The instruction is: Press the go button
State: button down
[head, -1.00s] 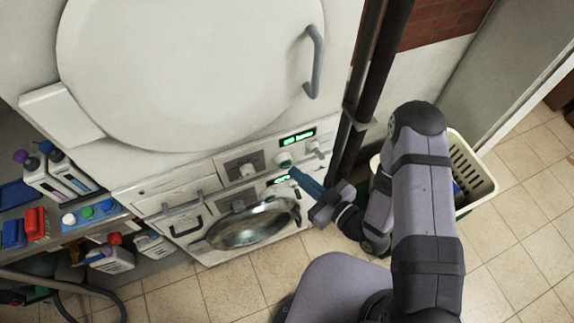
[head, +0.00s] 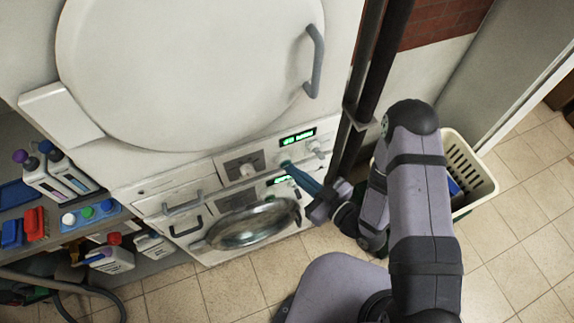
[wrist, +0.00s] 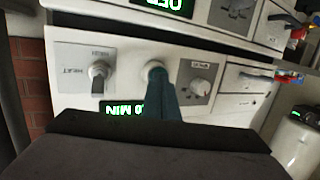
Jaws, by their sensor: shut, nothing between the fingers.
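A round white button (wrist: 152,66) sits on the upper control panel in the wrist view, between a HEAT knob (wrist: 99,76) and a dial (wrist: 200,88). I see no "go" label; its lower part is hidden by my fingers. My gripper (wrist: 157,80) is shut and empty, its blue fingers pointing at the button. The fingertips overlap the button's edge in the picture, but I cannot tell whether they touch it. In the head view my gripper (head: 288,167) reaches the panel beside the lit green display (head: 297,137).
A large round door with a grey handle (head: 317,62) is above the panel. A round glass door (head: 240,227) is below it. Shelves with bottles (head: 65,170) stand at the left. A cream basket (head: 475,165) stands behind my arm. Dark vertical pipes (head: 365,90) run close to my gripper.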

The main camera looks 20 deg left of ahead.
dwell(0.3)
jog(key=v, duration=0.9)
dwell(0.6)
dwell(0.4)
